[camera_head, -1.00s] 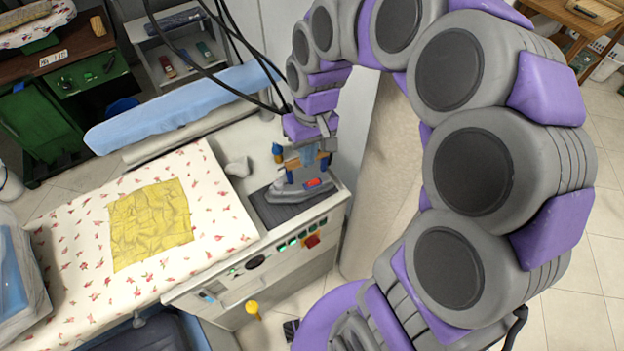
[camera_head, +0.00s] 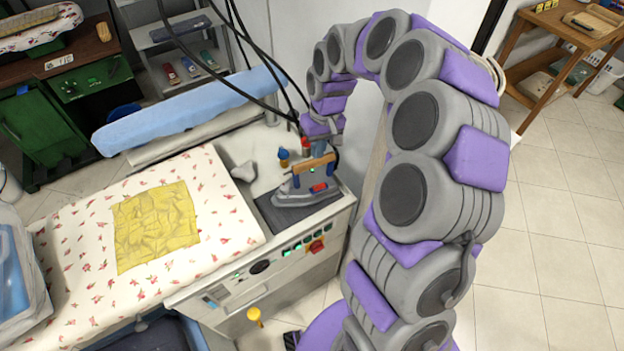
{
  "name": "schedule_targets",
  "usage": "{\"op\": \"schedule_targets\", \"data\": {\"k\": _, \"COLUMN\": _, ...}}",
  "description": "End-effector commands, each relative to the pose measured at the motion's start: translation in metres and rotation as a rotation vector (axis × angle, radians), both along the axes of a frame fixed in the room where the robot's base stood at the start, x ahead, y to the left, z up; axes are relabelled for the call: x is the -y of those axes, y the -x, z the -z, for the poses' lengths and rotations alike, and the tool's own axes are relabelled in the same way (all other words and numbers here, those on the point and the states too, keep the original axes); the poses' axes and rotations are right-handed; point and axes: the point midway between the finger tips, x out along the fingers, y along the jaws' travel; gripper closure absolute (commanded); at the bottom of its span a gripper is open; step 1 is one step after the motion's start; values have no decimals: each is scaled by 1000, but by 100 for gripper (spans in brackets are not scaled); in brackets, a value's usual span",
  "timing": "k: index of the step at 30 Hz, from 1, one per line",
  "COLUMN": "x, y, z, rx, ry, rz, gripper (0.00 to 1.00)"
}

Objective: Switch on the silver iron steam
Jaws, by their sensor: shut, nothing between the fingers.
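The silver iron (camera_head: 297,195) rests on a dark pad (camera_head: 280,214) at the right end of the ironing station. It has a brown wooden handle (camera_head: 300,166) on top and a red part (camera_head: 320,187) on its right side. A small green spot shows near the handle's right end. My gripper (camera_head: 322,148) is at the end of my grey and purple arm, just behind and above the iron's handle. It is shut and empty. Its fingertips are small and partly hidden by the handle, so I cannot tell whether they touch the iron.
The station's front panel has green switches (camera_head: 298,247) and a red switch (camera_head: 317,246). A floral ironing board (camera_head: 90,215) with a yellow cloth (camera_head: 156,225) lies to the left. A blue padded sleeve board (camera_head: 190,108) stands behind. Black cables hang above. The floor at right is clear.

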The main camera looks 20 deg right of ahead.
Motion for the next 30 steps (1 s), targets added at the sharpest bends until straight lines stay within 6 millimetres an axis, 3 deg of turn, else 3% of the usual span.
{"op": "schedule_targets", "data": {"k": 8, "x": 1, "y": 2, "z": 29, "rx": -7, "ry": -3, "rz": -1, "gripper": 100}}
{"op": "schedule_targets", "data": {"k": 21, "x": -14, "y": 5, "z": 113, "rx": -7, "ry": 1, "rz": -2, "gripper": 100}}
{"op": "schedule_targets", "data": {"k": 30, "x": -12, "y": 3, "z": 137, "rx": 1, "ry": -3, "rz": 0, "gripper": 100}}
